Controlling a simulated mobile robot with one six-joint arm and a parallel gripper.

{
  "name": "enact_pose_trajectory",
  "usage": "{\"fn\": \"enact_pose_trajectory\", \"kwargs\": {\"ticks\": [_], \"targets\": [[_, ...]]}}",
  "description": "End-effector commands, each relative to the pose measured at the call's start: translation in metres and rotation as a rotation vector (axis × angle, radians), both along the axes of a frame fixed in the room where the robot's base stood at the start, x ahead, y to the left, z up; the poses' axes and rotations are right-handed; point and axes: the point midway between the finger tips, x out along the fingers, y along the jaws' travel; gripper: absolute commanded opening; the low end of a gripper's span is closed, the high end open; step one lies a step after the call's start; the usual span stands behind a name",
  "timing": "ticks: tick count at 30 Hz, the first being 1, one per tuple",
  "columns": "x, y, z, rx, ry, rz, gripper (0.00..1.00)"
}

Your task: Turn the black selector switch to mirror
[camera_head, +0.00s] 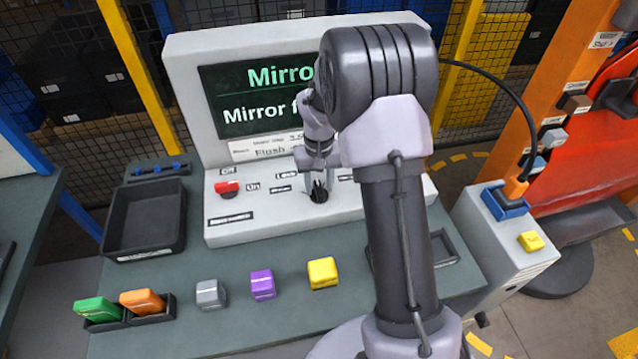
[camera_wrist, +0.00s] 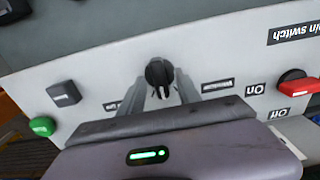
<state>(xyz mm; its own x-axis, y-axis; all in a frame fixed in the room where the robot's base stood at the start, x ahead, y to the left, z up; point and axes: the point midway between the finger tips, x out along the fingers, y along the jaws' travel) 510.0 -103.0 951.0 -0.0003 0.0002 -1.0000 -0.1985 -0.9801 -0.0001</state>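The black selector switch (camera_head: 319,194) is on the sloped front of the white console (camera_head: 225,232), below the screen (camera_head: 235,112). It also shows in the wrist view (camera_wrist: 160,72). Small labels sit to its left and right; I cannot read which position it points to. My gripper (camera_head: 318,188) is at the switch with one finger on each side of it. In the wrist view the fingers (camera_wrist: 161,84) stand apart around the knob, with slight gaps seeming to show. The screen's green and white text begins "Mirro" and "Mirror f"; my arm hides the rest.
A red main switch (camera_head: 228,187) is left on the console. A green button (camera_wrist: 42,126) and a dark square button (camera_wrist: 64,93) show in the wrist view. A black tray (camera_head: 145,218) and several coloured blocks, including a yellow one (camera_head: 323,272), are on the table.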

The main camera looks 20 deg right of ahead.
Motion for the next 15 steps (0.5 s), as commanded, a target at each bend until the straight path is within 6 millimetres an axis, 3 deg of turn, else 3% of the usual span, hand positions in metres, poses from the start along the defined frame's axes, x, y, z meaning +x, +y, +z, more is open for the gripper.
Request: {"fn": "enact_pose_trajectory", "kwargs": {"ticks": [5, 8, 15], "targets": [[0.000, 0.000, 0.001, 0.000, 0.000, 0.000, 0.40], [0.001, 0.000, 0.014, -0.001, -0.003, 0.000, 0.40], [0.001, 0.000, 0.093, -0.002, -0.005, 0.001, 0.40]]}}
